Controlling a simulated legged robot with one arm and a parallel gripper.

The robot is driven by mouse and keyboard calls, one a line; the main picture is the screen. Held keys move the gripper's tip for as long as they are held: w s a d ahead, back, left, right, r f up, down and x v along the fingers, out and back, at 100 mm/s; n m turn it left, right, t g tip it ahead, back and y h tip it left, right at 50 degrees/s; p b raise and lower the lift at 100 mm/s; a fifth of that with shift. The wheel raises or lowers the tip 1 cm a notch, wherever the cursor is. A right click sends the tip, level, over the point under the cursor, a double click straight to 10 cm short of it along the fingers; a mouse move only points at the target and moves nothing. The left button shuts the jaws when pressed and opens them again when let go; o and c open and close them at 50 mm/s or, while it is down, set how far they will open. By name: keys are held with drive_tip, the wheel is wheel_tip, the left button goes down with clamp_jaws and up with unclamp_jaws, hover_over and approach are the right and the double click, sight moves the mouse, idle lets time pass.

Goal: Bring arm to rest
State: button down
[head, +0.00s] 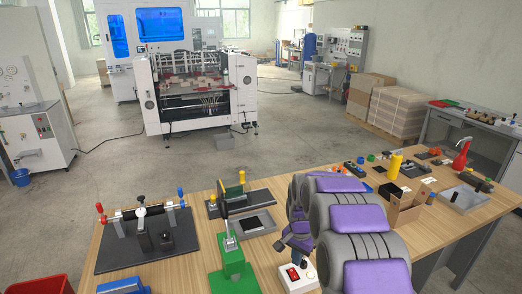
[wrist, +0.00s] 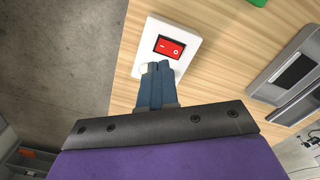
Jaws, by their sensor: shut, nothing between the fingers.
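My gripper (wrist: 157,70) is shut and empty; its two blue-grey fingers are side by side in the wrist view. The fingertips overlap the lower edge of a white switch box with a red rocker (wrist: 171,47). I cannot tell whether they touch it. In the head view the box (head: 304,284) sits near the front edge of the wooden workbench (head: 180,247), with my gripper just above it. My grey and purple arm fills the lower right of the head view and hides part of the bench.
A green press (head: 234,262) stands just left of the switch box. An open cardboard box (head: 404,208) and a yellow cylinder (head: 395,165) stand right of my arm. Open floor lies beyond the bench.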

drive_tip(key=s+r+n, duration=0.2)
drive_tip(key=s+r, duration=0.3)
drive_tip(key=s, duration=0.5)
drive_tip(key=s+r+n+g, duration=0.15)
drive_tip(key=s+r, duration=0.25)
drive_tip(key=s, duration=0.5)
drive_tip(key=s+r+n, duration=0.3)
drive_tip(key=s+r, duration=0.2)
drive_tip(key=s, duration=0.5)
drive_tip(key=s+n, duration=0.1)
drive_tip(key=s, duration=1.1)
drive_tip(key=shift+s+f+n, duration=0.25)
drive_tip(key=shift+n, duration=0.1)
